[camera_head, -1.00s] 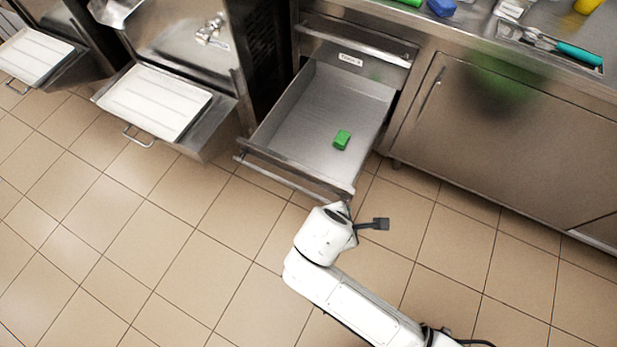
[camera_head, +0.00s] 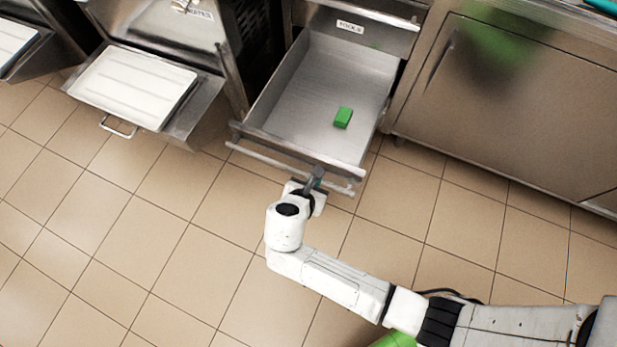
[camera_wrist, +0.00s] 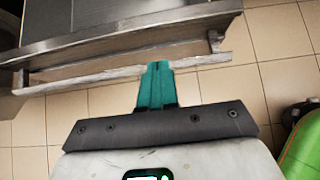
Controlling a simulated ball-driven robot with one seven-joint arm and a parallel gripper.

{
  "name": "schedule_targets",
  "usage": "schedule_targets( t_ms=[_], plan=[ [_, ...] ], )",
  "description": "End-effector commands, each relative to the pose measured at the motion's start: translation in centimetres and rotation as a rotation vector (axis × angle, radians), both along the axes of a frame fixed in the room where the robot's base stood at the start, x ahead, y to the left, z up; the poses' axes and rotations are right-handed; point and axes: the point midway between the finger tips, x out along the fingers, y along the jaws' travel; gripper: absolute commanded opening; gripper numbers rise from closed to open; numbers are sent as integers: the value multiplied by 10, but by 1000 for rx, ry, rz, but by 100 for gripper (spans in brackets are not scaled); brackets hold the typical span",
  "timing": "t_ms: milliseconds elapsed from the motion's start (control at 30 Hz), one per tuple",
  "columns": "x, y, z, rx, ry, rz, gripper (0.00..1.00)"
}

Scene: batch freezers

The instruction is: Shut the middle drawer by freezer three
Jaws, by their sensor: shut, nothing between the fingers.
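The middle drawer (camera_head: 287,95) is pulled well out of the steel unit in the head view, with a green block (camera_head: 343,117) lying inside it. A long bar handle (camera_head: 262,158) runs along its front. My gripper (camera_head: 317,174) is at the right part of that handle, its fingers shut and empty. In the wrist view the teal fingertips (camera_wrist: 157,72) point at the drawer's handle bar (camera_wrist: 110,76); I cannot tell whether they touch it. The drawer front (camera_wrist: 150,33) shows above the bar.
A closed shallow drawer labelled TOOLS (camera_head: 352,25) is above the open one. A freezer with a white tray (camera_head: 135,85) stands to the left. A steel cabinet door (camera_head: 510,100) is to the right.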

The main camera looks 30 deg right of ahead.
Motion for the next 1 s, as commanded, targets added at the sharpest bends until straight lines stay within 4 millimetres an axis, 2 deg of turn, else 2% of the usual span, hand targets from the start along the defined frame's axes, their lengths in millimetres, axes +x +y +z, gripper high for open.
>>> schedule_targets(
  t_ms=[33, 300, 833, 1000],
  plan=[
    [4, -6, -8, 0, 1, -2, 0],
    [23, -32, -6, 2, -1, -1, 0],
    [28, -38, -6, 2, -1, -1, 0],
    [34, -47, -5, 2, -1, -3, 0]
  ],
)
